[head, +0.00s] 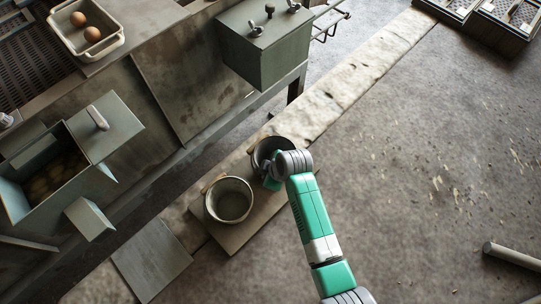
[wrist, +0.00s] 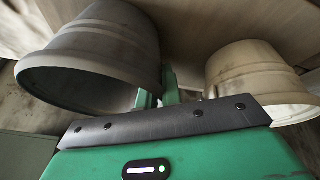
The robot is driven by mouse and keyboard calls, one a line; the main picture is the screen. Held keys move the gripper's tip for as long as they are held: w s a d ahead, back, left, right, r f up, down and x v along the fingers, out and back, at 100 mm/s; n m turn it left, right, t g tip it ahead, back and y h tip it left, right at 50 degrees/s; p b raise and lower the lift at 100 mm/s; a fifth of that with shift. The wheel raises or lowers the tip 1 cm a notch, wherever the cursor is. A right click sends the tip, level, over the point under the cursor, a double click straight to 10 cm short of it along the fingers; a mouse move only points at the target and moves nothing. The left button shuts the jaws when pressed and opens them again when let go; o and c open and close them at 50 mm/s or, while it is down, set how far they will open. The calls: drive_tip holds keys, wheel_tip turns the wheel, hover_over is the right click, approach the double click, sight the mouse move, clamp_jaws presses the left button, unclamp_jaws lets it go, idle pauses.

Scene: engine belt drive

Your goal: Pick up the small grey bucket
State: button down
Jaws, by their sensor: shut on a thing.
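The small grey bucket (head: 262,147) is at the far end of a board in the head view, partly hidden behind my wrist. It also shows large at the left of the wrist view (wrist: 105,45). My gripper (head: 270,180) is at the near side of its rim. In the wrist view the fingers (wrist: 163,90) are shut on the bucket's rim. I cannot tell whether the bucket is on the board or lifted.
A paler beige bucket (head: 229,203) stands close by on the board (head: 238,238), near my gripper. A workbench with a green-grey box (head: 262,60) and an open bin (head: 45,180) runs along the left. The concrete floor on the right is mostly clear, with a pipe (head: 512,256).

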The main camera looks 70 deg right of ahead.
wheel_tip(320, 180, up, 4)
drive_tip(key=shift+f+p, duration=0.15)
drive_tip(key=shift+p, duration=0.4)
drive_tip(key=s+a+r+p, duration=0.1)
drive_tip(key=s+a+p, duration=0.1)
drive_tip(key=s+a, duration=0.8)
drive_tip(key=shift+s, duration=1.2)
